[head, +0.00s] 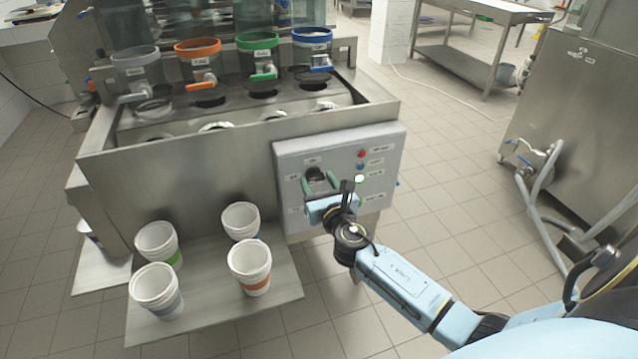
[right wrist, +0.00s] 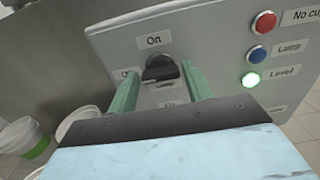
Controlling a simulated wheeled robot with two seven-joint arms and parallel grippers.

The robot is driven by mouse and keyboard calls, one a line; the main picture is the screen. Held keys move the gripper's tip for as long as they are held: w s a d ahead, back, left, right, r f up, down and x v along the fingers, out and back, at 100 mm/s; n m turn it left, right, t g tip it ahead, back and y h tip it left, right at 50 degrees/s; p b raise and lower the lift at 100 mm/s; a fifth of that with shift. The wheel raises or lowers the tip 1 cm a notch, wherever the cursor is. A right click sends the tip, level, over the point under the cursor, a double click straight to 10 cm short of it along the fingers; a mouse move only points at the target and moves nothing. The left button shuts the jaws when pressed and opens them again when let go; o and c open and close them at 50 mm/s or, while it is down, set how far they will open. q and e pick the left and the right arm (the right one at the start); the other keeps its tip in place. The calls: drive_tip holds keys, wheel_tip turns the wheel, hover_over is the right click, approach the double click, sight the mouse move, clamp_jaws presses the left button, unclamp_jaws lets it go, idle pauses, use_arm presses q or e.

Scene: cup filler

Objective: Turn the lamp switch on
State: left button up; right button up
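The lamp switch is a black rotary knob (right wrist: 162,68) on the grey control panel (head: 290,160), with an "On" label above it and a partly covered "Lamp" label below it. It also shows in the head view (head: 316,173). My right gripper (head: 320,184) is at the panel with its two green fingers apart, one on each side of the knob. In the right wrist view my gripper (right wrist: 158,85) is open, and I cannot tell whether a finger touches the knob. The blue lamp indicator (right wrist: 257,53) looks unlit. My left gripper is not in view.
A red indicator (right wrist: 264,22) and a lit level indicator (right wrist: 251,79) sit right of the knob. Several white cups stand on the metal shelf (head: 205,300) left of the panel. Colour-ringed dispensers, one blue (head: 312,36), stand above.

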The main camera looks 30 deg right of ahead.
drive_tip(key=c, duration=0.6)
